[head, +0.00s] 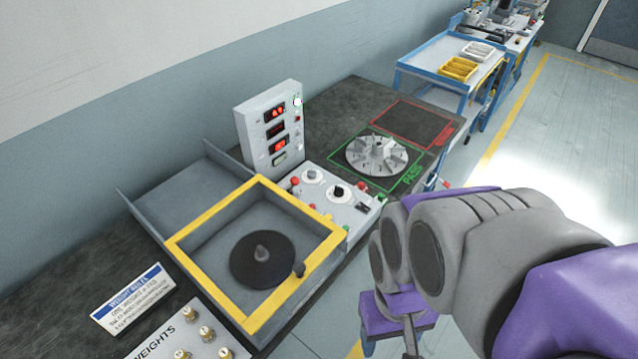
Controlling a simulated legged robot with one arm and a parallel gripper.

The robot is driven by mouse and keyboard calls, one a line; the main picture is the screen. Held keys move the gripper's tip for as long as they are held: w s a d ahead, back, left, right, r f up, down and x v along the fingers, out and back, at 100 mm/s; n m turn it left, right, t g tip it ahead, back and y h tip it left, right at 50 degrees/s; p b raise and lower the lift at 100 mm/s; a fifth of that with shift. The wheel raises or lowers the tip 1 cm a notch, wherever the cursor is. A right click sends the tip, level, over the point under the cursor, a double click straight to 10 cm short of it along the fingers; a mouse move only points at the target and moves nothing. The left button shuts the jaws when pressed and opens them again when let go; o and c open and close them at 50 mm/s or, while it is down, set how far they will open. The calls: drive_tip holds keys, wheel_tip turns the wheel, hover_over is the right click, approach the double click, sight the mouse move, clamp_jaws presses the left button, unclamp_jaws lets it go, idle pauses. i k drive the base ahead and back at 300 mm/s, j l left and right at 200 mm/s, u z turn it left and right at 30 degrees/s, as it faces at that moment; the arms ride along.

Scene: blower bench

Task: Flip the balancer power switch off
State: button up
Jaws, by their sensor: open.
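The balancer's grey display box (262,123) stands upright at the back of the bench, with lit red digits. The low control panel (322,202) in front carries a black knob (338,191), red buttons and a small dark rectangular switch (363,208). I cannot tell for sure which control is the power switch, or the dark switch's position. My gripper (411,338) shows only partly at the bottom, below my purple and grey arm, right of the panel and apart from it. Its fingertips are unclear.
A yellow-framed guard (256,184) surrounds a black disc (262,260) left of the panel. A finned impeller (377,156) lies in a green-outlined area; the red-outlined area (411,124) is empty. A weights tray (190,335) is at bottom left. A blue cart (421,72) stands behind.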

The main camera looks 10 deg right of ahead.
sight(361, 206)
drive_tip(key=i+l+u, duration=0.1)
drive_tip(key=l+u, duration=0.6)
drive_tip(key=l, duration=0.2)
drive_tip(key=i, duration=0.05)
